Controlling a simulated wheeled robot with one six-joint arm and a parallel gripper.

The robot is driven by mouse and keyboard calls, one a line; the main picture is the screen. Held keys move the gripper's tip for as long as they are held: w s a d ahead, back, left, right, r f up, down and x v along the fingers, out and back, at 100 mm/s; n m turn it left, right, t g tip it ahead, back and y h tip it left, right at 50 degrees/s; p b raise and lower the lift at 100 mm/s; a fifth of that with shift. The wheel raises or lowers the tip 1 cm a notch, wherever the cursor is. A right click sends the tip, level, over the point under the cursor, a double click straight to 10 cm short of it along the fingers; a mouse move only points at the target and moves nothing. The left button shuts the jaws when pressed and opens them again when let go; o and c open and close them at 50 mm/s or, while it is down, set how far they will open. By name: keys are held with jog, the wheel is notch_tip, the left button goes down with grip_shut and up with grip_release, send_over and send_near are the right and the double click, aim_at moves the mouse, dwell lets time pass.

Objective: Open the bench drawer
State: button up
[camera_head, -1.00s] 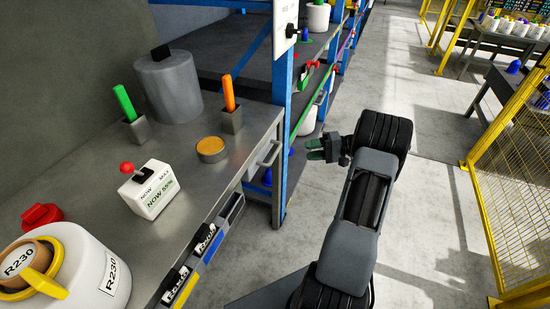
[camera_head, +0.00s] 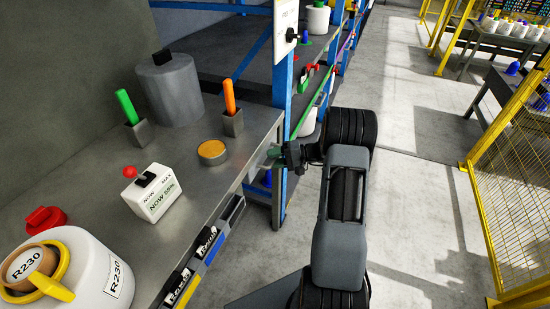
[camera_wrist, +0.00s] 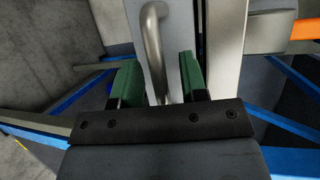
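The bench drawer sits under the right end of the metal bench (camera_head: 205,185); in the head view its front is largely hidden behind my gripper (camera_head: 274,152). The drawer looks closed.
A blue post (camera_head: 281,110) stands just behind the drawer. Open floor lies to the right, before a yellow fence (camera_head: 515,170).

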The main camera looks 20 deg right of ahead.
grip_shut()
dwell(0.4)
